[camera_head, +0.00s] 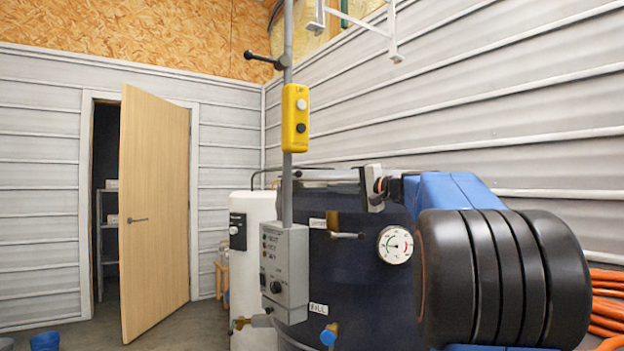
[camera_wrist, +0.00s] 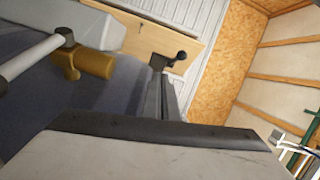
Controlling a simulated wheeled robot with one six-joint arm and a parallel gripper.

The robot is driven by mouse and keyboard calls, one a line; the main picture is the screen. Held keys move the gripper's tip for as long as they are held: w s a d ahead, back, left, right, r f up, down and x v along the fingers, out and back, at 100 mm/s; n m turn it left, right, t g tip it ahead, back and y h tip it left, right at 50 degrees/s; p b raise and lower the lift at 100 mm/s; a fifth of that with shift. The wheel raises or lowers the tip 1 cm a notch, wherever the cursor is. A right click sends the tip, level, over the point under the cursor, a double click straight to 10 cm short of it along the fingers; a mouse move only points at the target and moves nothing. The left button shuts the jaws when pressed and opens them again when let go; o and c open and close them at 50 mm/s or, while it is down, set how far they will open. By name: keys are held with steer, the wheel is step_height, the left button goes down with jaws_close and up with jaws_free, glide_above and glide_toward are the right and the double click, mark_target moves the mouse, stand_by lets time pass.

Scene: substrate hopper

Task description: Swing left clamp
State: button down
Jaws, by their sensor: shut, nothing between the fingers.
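I cannot tell for certain which part is the left clamp. A black lever with a ball knob (camera_head: 263,59) sits high on the grey pole in the head view. A black ball-ended lever (camera_wrist: 174,59) shows in the wrist view, beyond a dark bar; I cannot tell if it is the same one. The dark blue hopper (camera_head: 345,285) stands below my arm and carries a brass fitting with a pale rod handle (camera_head: 346,235). My gripper (camera_head: 371,189) is shut and empty at the hopper's top edge. Its contact with anything there is unclear.
A grey control box (camera_head: 285,270) and yellow pendant (camera_head: 295,118) hang on the pole left of my gripper. A dial gauge (camera_head: 395,245) and a blue-capped valve (camera_head: 329,334) project from the hopper. A white tank (camera_head: 245,280) and a half-open door (camera_head: 155,215) stand behind.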

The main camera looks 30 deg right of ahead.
steer(key=s+d+r+m+y, duration=0.1)
steer(key=s+d+m+y, duration=0.1)
steer(key=s+d+y, duration=0.15)
steer(key=shift+h, duration=0.25)
steer(key=x, duration=0.6)
steer(key=d+x, duration=0.1)
steer(key=x, duration=0.3)
steer(key=shift+w+r, duration=0.1)
steer(key=shift+w, duration=0.15)
steer(key=shift+w+a+r, duration=0.15)
steer(key=shift+w+a, duration=0.1)
steer(key=shift+a, duration=0.4)
steer(key=shift+w+a+r, duration=0.15)
steer(key=shift+w+a, duration=0.15)
steer(key=shift+a, duration=0.3)
steer(key=shift+w+a+r, duration=0.1)
steer(key=shift+w+a, duration=0.15)
steer(key=shift+a, duration=0.4)
steer(key=shift+a+m+t+h, duration=0.4)
steer(key=shift+h, duration=0.1)
